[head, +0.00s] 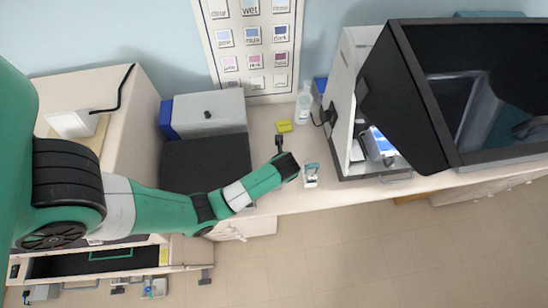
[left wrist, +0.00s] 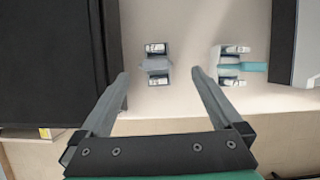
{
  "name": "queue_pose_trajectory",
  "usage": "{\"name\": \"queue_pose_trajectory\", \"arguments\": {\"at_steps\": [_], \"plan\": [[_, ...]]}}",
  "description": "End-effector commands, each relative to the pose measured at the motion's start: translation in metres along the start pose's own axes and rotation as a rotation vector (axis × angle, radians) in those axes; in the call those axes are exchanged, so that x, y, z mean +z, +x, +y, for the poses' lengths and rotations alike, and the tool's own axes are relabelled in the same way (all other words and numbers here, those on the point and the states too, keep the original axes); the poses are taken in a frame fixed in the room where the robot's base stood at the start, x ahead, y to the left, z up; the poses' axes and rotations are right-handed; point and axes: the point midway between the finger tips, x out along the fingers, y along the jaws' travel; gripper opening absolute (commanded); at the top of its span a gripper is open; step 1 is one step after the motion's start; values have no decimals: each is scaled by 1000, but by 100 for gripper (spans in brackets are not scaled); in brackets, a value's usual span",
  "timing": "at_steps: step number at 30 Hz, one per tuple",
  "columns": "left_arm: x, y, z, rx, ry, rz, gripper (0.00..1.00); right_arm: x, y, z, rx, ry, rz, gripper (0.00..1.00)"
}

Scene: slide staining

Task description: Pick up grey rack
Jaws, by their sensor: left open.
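The grey rack (left wrist: 156,65) stands on the counter in the left wrist view, with small white-topped parts at its far and near ends. A similar rack with a teal handle (left wrist: 238,67) stands to its right; a small white and teal piece also shows in the head view (head: 311,177). My left gripper (left wrist: 160,80) is open and empty. The grey rack is just beyond its fingertips and roughly between them in the picture, not held. In the head view my left gripper (head: 280,146) is over the counter, and I cannot make out the grey rack there. My right gripper is not in view.
A grey box (head: 208,112) and a dark flat surface (head: 205,165) are left of the gripper. A yellow item (head: 284,126) and a clear bottle (head: 304,104) stand behind. The counter edge is close in front.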

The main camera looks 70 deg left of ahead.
Motion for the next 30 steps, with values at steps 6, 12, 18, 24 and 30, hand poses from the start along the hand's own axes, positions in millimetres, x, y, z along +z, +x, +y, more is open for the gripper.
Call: {"name": "queue_pose_trajectory", "arguments": {"at_steps": [6,12,18,24,30], "plan": [[0,10,2,1,0,0,100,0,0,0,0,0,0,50],[2,45,8,3,-1,2,100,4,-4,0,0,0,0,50],[3,55,7,-3,0,0,100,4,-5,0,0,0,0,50],[3,54,7,-2,0,0,86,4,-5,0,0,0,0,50],[3,54,7,-2,0,0,50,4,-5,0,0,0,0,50]]}}
